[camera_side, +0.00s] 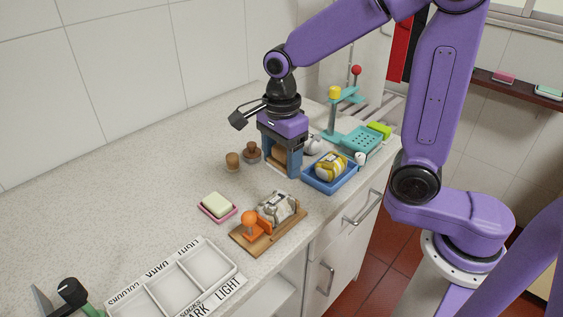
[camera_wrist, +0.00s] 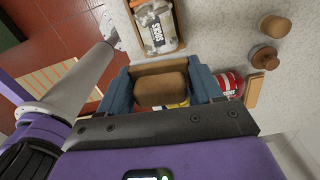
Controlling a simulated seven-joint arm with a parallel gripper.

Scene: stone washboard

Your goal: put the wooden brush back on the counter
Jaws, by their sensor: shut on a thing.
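My gripper (camera_side: 282,168) is over the counter (camera_side: 130,185), left of the blue tray in the side view. Its blue fingers are shut on the wooden brush (camera_side: 278,155), which is mostly hidden behind them there. In the wrist view the brush (camera_wrist: 162,89) is a brown rounded block between the two fingers of my gripper (camera_wrist: 162,96). I cannot tell whether its underside touches anything.
A blue tray (camera_side: 318,184) holding a yellow bundle stands close right. Two brown wooden pieces (camera_side: 233,161) (camera_side: 252,151) stand left. In front are a wooden board (camera_side: 244,238) with a grey-white bundle, a soap (camera_side: 217,203) and a labelled divided tray (camera_side: 160,292). Counter left of the soap is clear.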

